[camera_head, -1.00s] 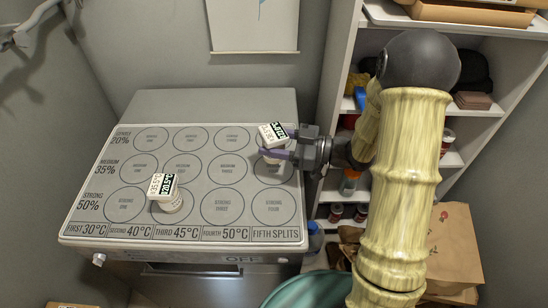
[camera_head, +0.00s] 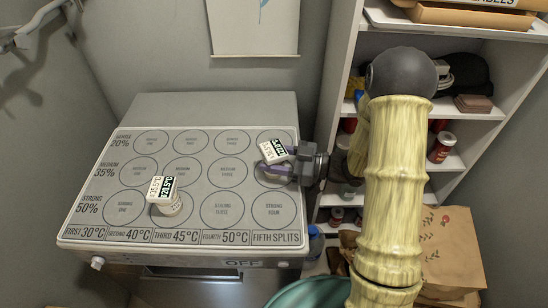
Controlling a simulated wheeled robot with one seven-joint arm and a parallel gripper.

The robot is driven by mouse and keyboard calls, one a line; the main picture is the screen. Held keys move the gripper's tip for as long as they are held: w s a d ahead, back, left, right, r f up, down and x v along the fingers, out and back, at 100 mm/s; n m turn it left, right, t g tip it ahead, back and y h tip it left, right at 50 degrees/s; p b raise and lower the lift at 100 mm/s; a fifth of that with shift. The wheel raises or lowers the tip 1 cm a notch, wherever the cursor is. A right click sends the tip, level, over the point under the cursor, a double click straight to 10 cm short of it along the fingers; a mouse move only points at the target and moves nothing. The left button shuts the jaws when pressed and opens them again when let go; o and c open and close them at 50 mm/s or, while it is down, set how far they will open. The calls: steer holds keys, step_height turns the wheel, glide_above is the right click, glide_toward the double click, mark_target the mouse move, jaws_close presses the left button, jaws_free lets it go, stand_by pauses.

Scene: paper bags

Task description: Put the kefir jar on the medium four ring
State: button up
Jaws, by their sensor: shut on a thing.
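My gripper (camera_head: 274,171) reaches in from the right, its purple fingers shut on a jar with a white and black top (camera_head: 274,150). Its label is too small to read, so I cannot tell for sure that it is the kefir jar. The jar is over the medium four ring (camera_head: 283,183), which the jar and fingers partly hide. I cannot tell whether its base touches the panel. A second jar (camera_head: 172,206), with a similar temperature display top, stands around the strong two ring.
The ringed panel (camera_head: 75,222) has rows named gentle, medium and strong. The strong four ring (camera_head: 273,211) and medium three ring (camera_head: 228,172) are empty. A shelf unit (camera_head: 472,130) stands to the right, with a paper bag (camera_head: 452,250) below.

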steer(key=shift+f, duration=0.15)
steer(key=o, duration=1.2)
steer(key=shift+d+r, duration=0.1)
steer(key=shift+r, duration=0.1)
steer(key=v, duration=1.2)
steer(key=shift+s, duration=0.1)
